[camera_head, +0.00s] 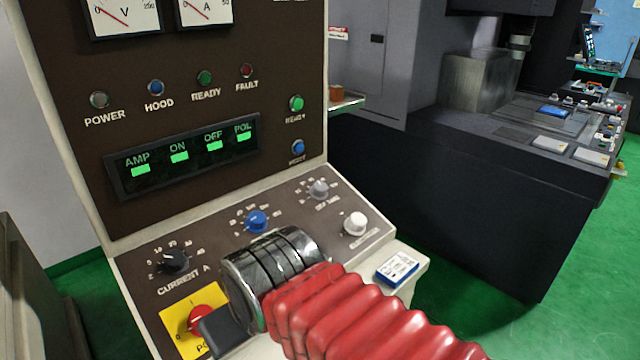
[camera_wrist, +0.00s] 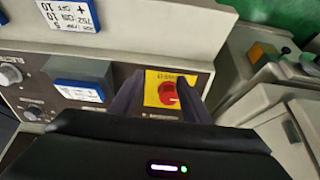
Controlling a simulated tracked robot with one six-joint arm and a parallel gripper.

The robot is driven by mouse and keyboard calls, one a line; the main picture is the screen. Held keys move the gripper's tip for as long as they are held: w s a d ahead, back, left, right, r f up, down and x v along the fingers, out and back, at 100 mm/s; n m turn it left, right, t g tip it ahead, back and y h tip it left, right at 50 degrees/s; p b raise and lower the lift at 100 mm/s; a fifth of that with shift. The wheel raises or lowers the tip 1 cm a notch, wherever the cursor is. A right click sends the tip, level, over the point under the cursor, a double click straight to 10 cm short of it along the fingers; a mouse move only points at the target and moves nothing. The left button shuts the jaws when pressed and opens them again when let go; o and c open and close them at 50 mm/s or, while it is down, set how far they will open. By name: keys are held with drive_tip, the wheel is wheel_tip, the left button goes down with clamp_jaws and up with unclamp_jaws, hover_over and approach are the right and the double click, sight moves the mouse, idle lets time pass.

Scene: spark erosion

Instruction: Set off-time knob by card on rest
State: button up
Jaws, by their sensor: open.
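The off-time knob (camera_head: 318,188) is a small grey knob at the panel's upper right, with a dial scale around it. Its exact setting is too small to read. A blue-edged white card (camera_head: 397,268) lies on the pale rest at the right. A card also shows at the top of the wrist view (camera_wrist: 75,14), with print upside down that seems to include "OFF" and "10". My gripper (camera_wrist: 160,92) is open and empty, its dark fingers either side of the red power switch (camera_wrist: 168,94) in the picture. In the head view it is low left, away from the off-time knob.
A black current knob (camera_head: 173,260), a blue knob (camera_head: 256,220) and a white knob (camera_head: 355,223) share the panel. The red switch sits on a yellow plate. A lit green display (camera_head: 185,155) is above. A second blue-and-white block (camera_wrist: 78,90) shows in the wrist view.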

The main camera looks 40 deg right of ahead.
drive_tip(key=shift+o, duration=0.6)
drive_tip(key=w+d+r, duration=0.5)
drive_tip(key=w+r, duration=0.1)
drive_tip(key=shift+w+d+m+g, duration=0.3)
drive_tip(key=shift+w+d, duration=0.1)
wheel_tip(320, 180, up, 8)
drive_tip(key=m, duration=0.1)
hover_over(320, 186)
drive_tip(key=s, duration=0.6)
drive_tip(key=shift+d+f, duration=0.15)
drive_tip(key=shift+w+f, duration=0.1)
drive_tip(key=x, duration=1.3)
drive_tip(key=shift+f, duration=0.4)
drive_tip(key=c, duration=1)
